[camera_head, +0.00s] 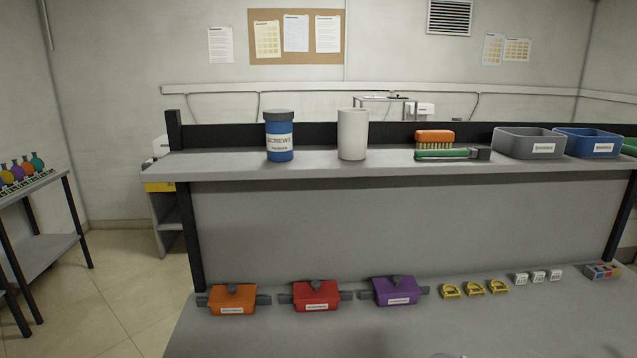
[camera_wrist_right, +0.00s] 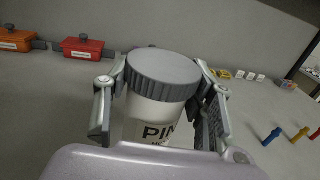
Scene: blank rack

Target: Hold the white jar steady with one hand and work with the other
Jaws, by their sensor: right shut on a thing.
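The white jar (camera_wrist_right: 152,122) has a ribbed grey screw lid (camera_wrist_right: 162,75) and dark lettering that starts with "PIN". It shows in the right wrist view, upright or nearly so, with the lid on. My right gripper (camera_wrist_right: 160,128) has a finger on each side of the jar and is shut on it below the lid. The jar's lower part is hidden by my gripper body. My left gripper is in neither view.
A shelf (camera_head: 225,162) holds a blue screws jar (camera_head: 280,140), a white cup (camera_head: 352,135), brushes (camera_head: 445,153), a grey bin (camera_head: 528,143) and a blue bin (camera_head: 588,143). Below stand orange (camera_head: 233,299), red (camera_head: 316,296) and purple (camera_head: 395,291) lidded boxes, yellow pieces and small white blocks.

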